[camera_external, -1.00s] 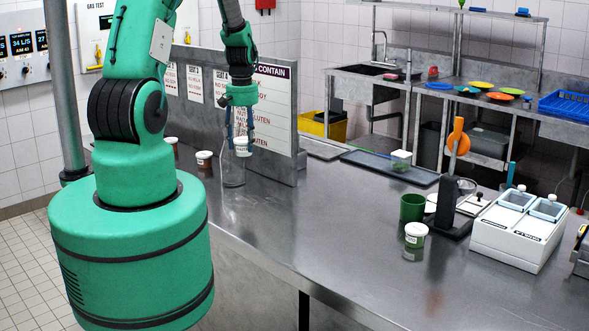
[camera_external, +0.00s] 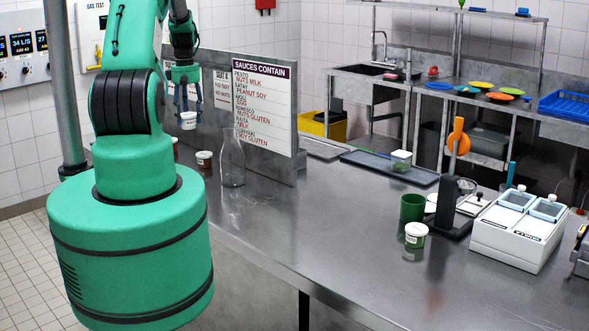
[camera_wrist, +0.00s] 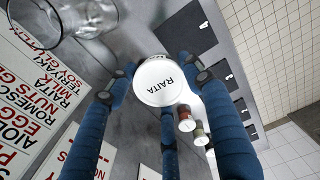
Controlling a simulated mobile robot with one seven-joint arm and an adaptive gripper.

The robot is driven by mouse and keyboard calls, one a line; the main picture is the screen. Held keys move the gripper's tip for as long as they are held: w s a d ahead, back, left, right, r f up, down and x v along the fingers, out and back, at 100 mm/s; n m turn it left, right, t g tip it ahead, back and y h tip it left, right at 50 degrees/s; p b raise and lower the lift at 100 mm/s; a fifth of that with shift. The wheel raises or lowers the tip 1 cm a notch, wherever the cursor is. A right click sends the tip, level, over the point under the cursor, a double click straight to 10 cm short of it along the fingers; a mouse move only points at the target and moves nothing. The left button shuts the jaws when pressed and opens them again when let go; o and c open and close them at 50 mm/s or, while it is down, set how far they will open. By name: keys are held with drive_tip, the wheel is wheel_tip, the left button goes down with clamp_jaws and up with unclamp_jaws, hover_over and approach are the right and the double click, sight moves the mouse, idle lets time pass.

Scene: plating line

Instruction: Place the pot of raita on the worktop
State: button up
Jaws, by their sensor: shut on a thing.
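The pot of raita (camera_external: 188,122) is a small pot with a white lid. In the wrist view its lid (camera_wrist: 160,84) reads RAITA. My gripper (camera_external: 187,108) has its blue fingers shut on the pot. It holds it up in the air in front of the sign board, at the left end of the steel worktop (camera_external: 310,225). The fingers also show around the pot in the wrist view (camera_wrist: 160,72). The pot looks about upright; its lower body is hidden by its lid in the wrist view.
A clear glass carafe (camera_external: 232,165) stands right of the held pot. Lidded pots, one of them brown (camera_external: 204,160), stand below and near it. The sauces sign (camera_external: 264,105) is behind. A green-labelled pot (camera_external: 415,238) and green cup (camera_external: 412,207) stand farther right. The worktop's middle is clear.

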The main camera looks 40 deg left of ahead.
drive_tip(key=shift+n, duration=0.5)
drive_tip(key=s+a+f+b, duration=0.1)
drive_tip(key=f, duration=0.3)
drive_tip(key=s+a+f+b, duration=0.1)
drive_tip(key=a+f, duration=0.1)
drive_tip(key=f, duration=0.3)
drive_tip(key=s+a+f+b, duration=0.1)
drive_tip(key=s+a+f, duration=0.1)
drive_tip(key=f, duration=0.2)
drive_tip(key=shift+f, duration=0.2)
drive_tip(key=shift+w+a+f+p, duration=0.25)
drive_tip(key=shift+w+a+p, duration=0.15)
drive_tip(key=shift+w+a, duration=1.5)
drive_tip(key=shift+w+a+f+p, duration=0.25)
drive_tip(key=shift+w+a+p, duration=0.2)
drive_tip(key=shift+w+a, duration=1.4)
drive_tip(key=shift+w+a+f+p, duration=0.35)
drive_tip(key=shift+w+a, duration=1)
drive_tip(key=shift+a, duration=1.05)
drive_tip(key=shift+f+p, duration=0.55)
drive_tip(key=shift+f, duration=1.15)
drive_tip(key=shift+f, duration=0.15)
drive_tip(key=o, duration=1.2)
